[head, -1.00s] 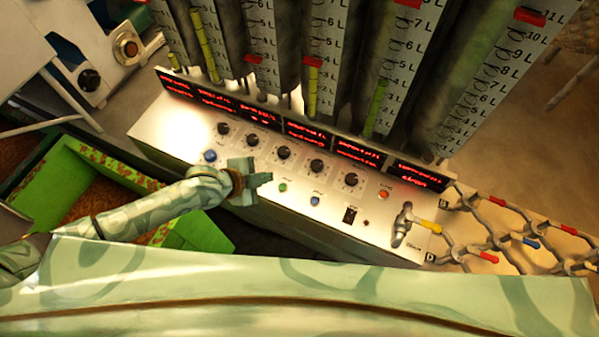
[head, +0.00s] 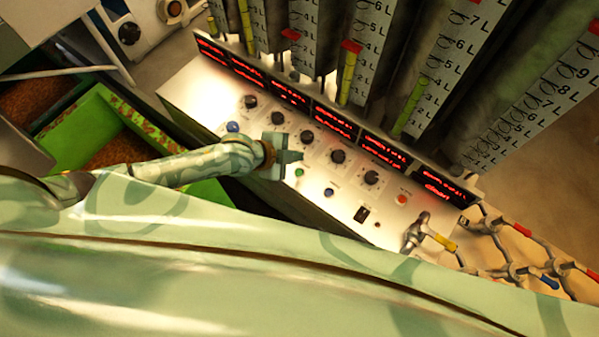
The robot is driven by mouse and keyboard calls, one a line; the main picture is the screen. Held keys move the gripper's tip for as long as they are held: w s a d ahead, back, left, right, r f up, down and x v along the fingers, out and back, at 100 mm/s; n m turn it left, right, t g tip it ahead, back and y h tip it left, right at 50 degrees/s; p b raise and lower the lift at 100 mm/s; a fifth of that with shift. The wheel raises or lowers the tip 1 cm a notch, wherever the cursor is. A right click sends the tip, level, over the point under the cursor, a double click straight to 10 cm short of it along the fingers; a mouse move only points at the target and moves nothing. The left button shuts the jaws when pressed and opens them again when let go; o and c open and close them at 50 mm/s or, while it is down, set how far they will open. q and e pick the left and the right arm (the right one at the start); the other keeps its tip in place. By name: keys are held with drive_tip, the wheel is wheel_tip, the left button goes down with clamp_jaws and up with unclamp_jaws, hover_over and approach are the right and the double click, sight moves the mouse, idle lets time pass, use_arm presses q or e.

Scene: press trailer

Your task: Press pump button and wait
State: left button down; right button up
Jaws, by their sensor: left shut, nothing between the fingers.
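A pale metal control panel (head: 195,92) runs diagonally across the middle of the head view. It carries a blue button (head: 233,127) at the left, a green button (head: 299,172), a second blue button (head: 329,192) and an orange-red button (head: 401,199) at the right. Their labels are too small to read, so I cannot tell which one is the pump button. My left gripper (head: 298,157) is shut and empty over the panel, just above the green button in the picture. I cannot tell whether it touches the panel. My right gripper is not in view.
Several black knobs (head: 338,156) and a black switch (head: 361,214) share the panel. Red displays (head: 335,120) and tall litre-marked columns (head: 490,130) stand behind. A tap with a yellow handle (head: 440,240) is at the right end. A green bin (head: 75,130) lies left.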

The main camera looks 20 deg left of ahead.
use_arm(q)
wheel_tip(320, 180, down, 6)
drive_tip(key=b, duration=0.4)
drive_tip(key=shift+r, duration=0.25)
drive_tip(key=shift+f+b, duration=0.6)
drive_tip(key=shift+f, duration=0.1)
idle(0.9)
drive_tip(key=shift+f, duration=0.3)
drive_tip(key=shift+f+b, duration=0.4)
drive_tip(key=shift+b, duration=0.05)
idle(0.5)
drive_tip(key=shift+r, duration=0.1)
drive_tip(key=shift+s+r+p, duration=0.1)
drive_tip(key=shift+r+p, duration=0.6)
drive_tip(key=shift+p, duration=0.15)
